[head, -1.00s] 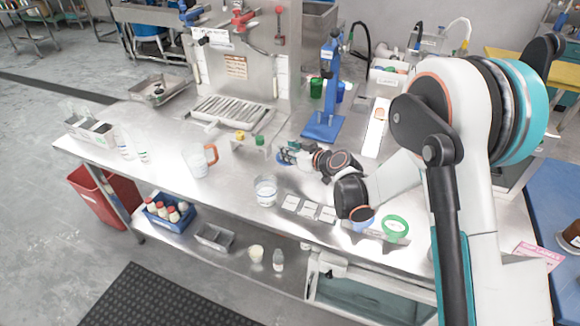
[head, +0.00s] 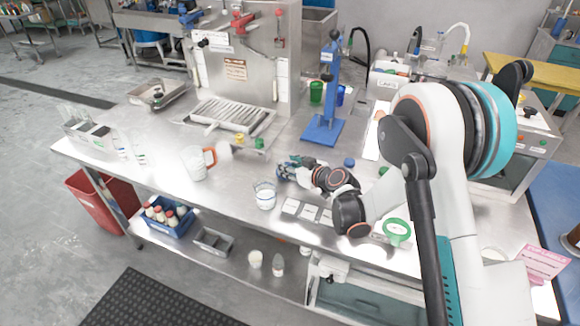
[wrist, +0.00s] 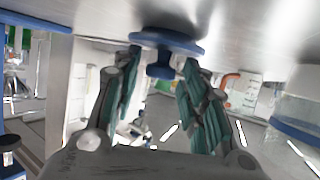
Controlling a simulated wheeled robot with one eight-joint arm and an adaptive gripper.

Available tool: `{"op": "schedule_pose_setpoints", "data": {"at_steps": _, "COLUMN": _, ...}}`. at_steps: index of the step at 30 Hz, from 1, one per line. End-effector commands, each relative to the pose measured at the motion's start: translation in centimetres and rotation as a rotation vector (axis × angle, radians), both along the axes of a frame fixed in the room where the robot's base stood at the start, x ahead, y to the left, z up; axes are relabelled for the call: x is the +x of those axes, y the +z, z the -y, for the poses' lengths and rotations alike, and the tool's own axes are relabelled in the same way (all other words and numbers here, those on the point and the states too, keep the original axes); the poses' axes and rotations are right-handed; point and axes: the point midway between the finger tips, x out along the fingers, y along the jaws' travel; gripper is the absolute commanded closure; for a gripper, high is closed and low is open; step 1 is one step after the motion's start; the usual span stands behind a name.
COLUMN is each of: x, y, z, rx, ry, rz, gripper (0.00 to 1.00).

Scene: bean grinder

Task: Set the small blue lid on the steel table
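The small blue lid (wrist: 166,38) shows in the wrist view, which looks upside down. Its wide disc lies flat against the steel table (wrist: 260,22), and its knob points away from the surface. My gripper (wrist: 160,80) has its two teal-padded fingers on either side of the knob, with a visible gap at each side. In the head view my gripper (head: 285,168) is low over the middle of the steel table (head: 165,187), behind the beaker. The lid cannot be made out clearly there.
A clear beaker (head: 265,196) stands just in front of my gripper. An orange-handled jug (head: 196,163) is to the left and a blue press stand (head: 322,131) behind. White cards (head: 308,212) and a green ring (head: 397,232) lie near the front edge. The left middle is fairly clear.

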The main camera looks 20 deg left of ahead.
Motion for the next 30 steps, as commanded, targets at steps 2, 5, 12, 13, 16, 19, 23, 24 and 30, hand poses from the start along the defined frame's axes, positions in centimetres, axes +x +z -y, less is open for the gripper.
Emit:
{"op": "schedule_pose_setpoints", "data": {"at_steps": 2, "x": 0.0, "y": 0.0, "z": 0.0, "rx": 0.000, "ry": 0.000, "rz": 0.000, "gripper": 0.55}}
{"op": "schedule_pose_setpoints", "data": {"at_steps": 5, "x": 0.0, "y": 0.0, "z": 0.0, "rx": 0.000, "ry": 0.000, "rz": 0.000, "gripper": 0.55}}
{"op": "schedule_pose_setpoints", "data": {"at_steps": 12, "x": -0.1, "y": 0.5, "z": 0.1, "rx": 0.000, "ry": 0.000, "rz": 0.000, "gripper": 0.55}}
{"op": "schedule_pose_setpoints", "data": {"at_steps": 13, "x": -0.2, "y": 0.6, "z": 0.4, "rx": 0.000, "ry": -0.001, "rz": 0.000, "gripper": 0.55}}
{"op": "schedule_pose_setpoints", "data": {"at_steps": 16, "x": -1.0, "y": 1.3, "z": 1.7, "rx": 0.001, "ry": -0.003, "rz": -0.001, "gripper": 0.55}}
{"op": "schedule_pose_setpoints", "data": {"at_steps": 19, "x": -2.1, "y": 2.1, "z": 3.3, "rx": 0.001, "ry": -0.002, "rz": 0.000, "gripper": 0.55}}
{"op": "schedule_pose_setpoints", "data": {"at_steps": 23, "x": -3.6, "y": 3.2, "z": 5.4, "rx": 0.000, "ry": -0.002, "rz": 0.000, "gripper": 0.55}}
{"op": "schedule_pose_setpoints", "data": {"at_steps": 24, "x": -4.0, "y": 3.5, "z": 6.0, "rx": 0.000, "ry": -0.003, "rz": 0.000, "gripper": 0.55}}
{"op": "schedule_pose_setpoints", "data": {"at_steps": 30, "x": -5.6, "y": 4.5, "z": 8.3, "rx": 0.000, "ry": -0.002, "rz": 0.001, "gripper": 0.55}}
